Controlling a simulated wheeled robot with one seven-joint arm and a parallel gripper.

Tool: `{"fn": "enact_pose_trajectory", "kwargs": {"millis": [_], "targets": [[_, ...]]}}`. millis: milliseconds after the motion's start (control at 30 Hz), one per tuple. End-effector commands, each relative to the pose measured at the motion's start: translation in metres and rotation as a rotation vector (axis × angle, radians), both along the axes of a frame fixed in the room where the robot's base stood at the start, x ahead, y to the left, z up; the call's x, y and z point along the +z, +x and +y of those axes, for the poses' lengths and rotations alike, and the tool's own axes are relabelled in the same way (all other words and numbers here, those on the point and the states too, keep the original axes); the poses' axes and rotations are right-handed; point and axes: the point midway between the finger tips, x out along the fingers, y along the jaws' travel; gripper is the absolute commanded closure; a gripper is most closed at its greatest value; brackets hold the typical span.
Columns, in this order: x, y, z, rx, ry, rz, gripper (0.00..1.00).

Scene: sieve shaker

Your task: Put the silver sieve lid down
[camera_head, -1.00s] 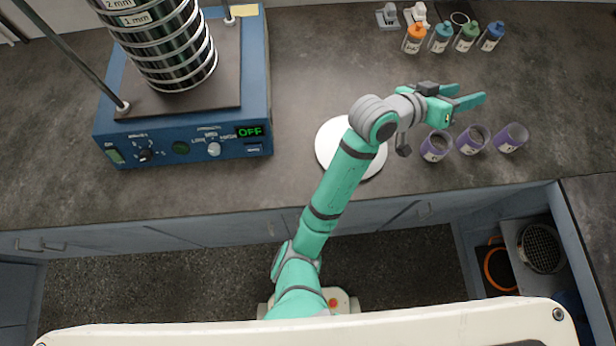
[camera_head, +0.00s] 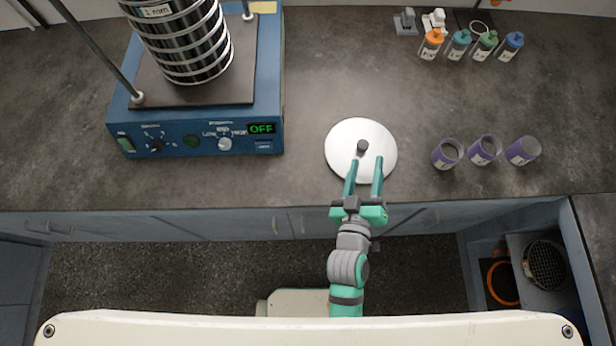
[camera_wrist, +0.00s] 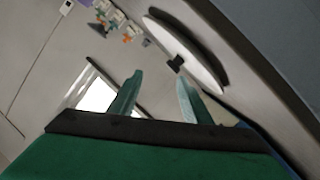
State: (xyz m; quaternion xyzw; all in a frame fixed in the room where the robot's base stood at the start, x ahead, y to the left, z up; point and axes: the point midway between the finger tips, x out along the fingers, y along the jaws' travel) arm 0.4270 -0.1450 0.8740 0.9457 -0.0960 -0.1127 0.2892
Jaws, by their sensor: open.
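The sieve lid (camera_head: 341,138) is a pale, almost white round disc with a dark knob (camera_head: 361,146) at its middle. It lies flat on the grey bench near the front edge, knob up. My gripper (camera_head: 366,161) reaches in from the front edge, with its two green fingers apart over the near part of the lid. The fingertips end just short of the knob, and nothing is between them. In the wrist view the lid (camera_wrist: 195,54) appears tilted, beyond my open fingers (camera_wrist: 160,76), with the knob (camera_wrist: 175,63) near the right fingertip.
The blue sieve shaker (camera_head: 200,145) stands at left with a sieve stack (camera_head: 190,45) and reads OFF. Three purple cups (camera_head: 484,151) stand right of the lid. Several small bottles (camera_head: 458,44) are at the back right. The bench between shaker and lid is clear.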

Motion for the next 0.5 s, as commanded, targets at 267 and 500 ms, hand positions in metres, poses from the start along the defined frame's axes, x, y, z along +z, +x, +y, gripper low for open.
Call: {"fn": "enact_pose_trajectory", "kwargs": {"millis": [267, 500], "targets": [[-0.027, -0.080, 0.067, 0.121, 0.203, 0.030, 0.56], [-0.022, -0.153, 0.119, 0.151, 0.437, 0.024, 0.56]]}}
